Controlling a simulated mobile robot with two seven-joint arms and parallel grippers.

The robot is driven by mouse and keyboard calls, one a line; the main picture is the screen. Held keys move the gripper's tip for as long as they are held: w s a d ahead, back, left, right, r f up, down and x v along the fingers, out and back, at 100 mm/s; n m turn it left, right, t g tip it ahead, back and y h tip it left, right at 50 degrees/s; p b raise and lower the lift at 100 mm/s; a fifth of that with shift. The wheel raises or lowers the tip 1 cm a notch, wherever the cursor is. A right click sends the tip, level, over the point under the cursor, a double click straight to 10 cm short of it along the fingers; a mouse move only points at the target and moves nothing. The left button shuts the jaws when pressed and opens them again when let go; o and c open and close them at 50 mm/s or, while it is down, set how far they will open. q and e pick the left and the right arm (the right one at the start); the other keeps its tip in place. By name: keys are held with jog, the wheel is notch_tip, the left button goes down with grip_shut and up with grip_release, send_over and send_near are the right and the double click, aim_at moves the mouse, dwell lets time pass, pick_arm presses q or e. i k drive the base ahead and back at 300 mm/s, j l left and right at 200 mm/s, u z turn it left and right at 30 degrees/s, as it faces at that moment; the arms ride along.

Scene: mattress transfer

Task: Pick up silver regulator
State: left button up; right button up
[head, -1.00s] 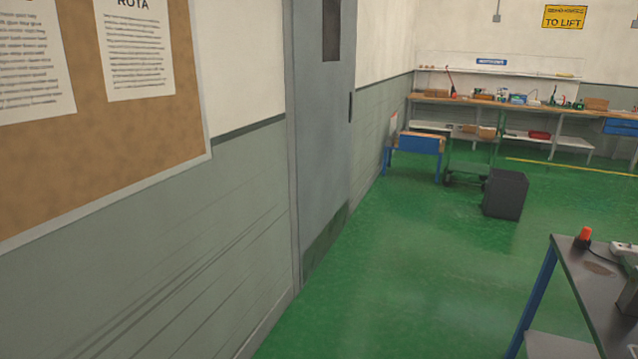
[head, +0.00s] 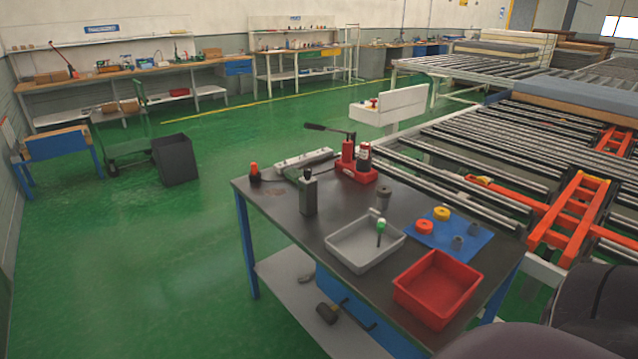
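No item on the dark-topped table (head: 275,215) is clearly a silver regulator in the head view. A grey upright canister (head: 308,192) stands farther left. I cannot tell which of these, if any, is the regulator. Neither of my grippers is in view.
The grey tray holds a green-handled tool (head: 381,228). A red tray (head: 437,287) is at the near edge. A red jack (head: 350,165) and a white power strip (head: 303,159) are at the back. Roller conveyors (head: 480,170) lie right of the table; green floor is open to its left.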

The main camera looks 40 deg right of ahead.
aim_at(308, 189)
jog(key=i+z, duration=0.35)
jog(key=i+j+z, duration=0.1)
jog(key=z, duration=0.25)
jog(key=i+j+z, duration=0.15)
jog(key=z, duration=0.2)
jog(key=i+j+z, duration=0.65)
jog(key=k+j, duration=0.05)
